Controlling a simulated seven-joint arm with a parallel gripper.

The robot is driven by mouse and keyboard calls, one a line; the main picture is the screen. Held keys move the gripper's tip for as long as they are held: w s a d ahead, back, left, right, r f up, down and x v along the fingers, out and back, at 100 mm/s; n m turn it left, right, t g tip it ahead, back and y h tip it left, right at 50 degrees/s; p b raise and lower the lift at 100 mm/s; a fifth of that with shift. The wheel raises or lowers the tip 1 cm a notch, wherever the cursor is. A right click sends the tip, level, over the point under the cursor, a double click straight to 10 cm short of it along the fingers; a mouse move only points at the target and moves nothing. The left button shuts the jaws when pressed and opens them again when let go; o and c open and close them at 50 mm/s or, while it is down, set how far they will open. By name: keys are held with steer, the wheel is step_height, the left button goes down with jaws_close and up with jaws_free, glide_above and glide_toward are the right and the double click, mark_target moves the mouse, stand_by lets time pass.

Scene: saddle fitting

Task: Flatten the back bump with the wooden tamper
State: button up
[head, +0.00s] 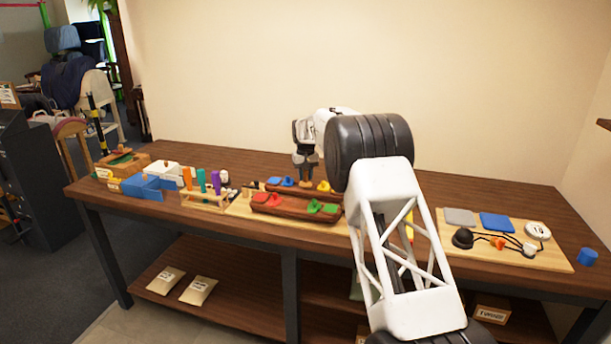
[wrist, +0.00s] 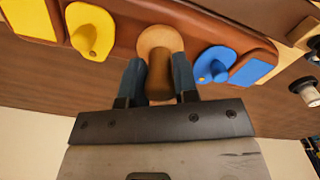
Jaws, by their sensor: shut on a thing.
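My gripper (head: 306,160) is upright over the back half of the brown saddle-like piece (head: 278,208). It is shut on the wooden tamper (head: 306,184), which points down. In the wrist view the gripper (wrist: 158,78) has its two blue-grey fingers on either side of the tamper's brown handle (wrist: 160,75). The tamper's pale round head is at or just above the brown back surface (wrist: 205,22), between a yellow pad (wrist: 92,30) and a blue pad (wrist: 214,64). I cannot tell whether it touches. No bump shows; the tamper may hide it.
Red pads (head: 268,199) and green pads (head: 322,207) lie on the front half. A rack with coloured handles (head: 202,182) and blue-and-white boxes (head: 150,182) stand left. A board with cables (head: 500,240) lies right. My arm hides part of the table.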

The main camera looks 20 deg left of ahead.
steer(key=shift+f, duration=0.1)
steer(key=shift+r, duration=2.6)
steer(key=shift+d, duration=0.1)
